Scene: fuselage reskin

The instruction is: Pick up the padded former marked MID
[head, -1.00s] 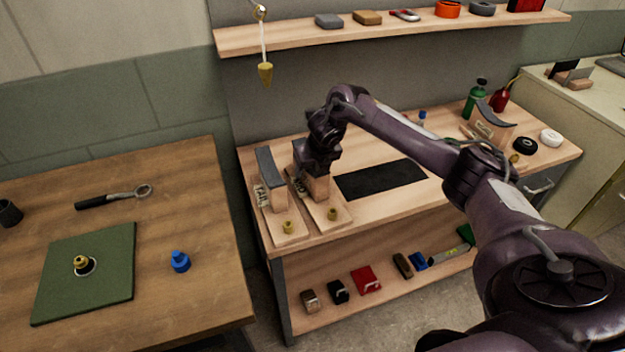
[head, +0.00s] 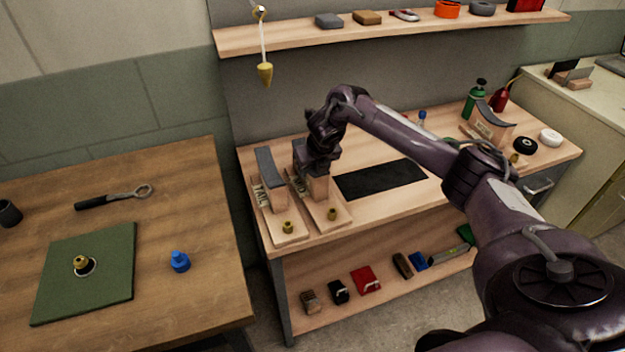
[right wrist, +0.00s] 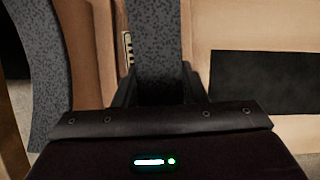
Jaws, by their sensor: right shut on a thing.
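The padded former (head: 317,188) in the middle of the bench's left end is a wooden block with a grey pad on top, standing on a flat wooden base with a brass knob. Its label is partly covered and too small to read for certain. My right gripper (head: 319,163) is shut on its upper, padded part. In the right wrist view the grey speckled pad (right wrist: 155,45) runs between the fingers (right wrist: 158,92). The former still appears to stand at its place on the bench. My left gripper is not in view.
A similar former marked TAIL (head: 270,185) stands close on the left. Another padded former (head: 488,124) stands at the bench's right end. A black mat (head: 380,180) lies right of my gripper. A brass plumb bob (head: 265,73) hangs behind. A wooden table (head: 190,215) is at left.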

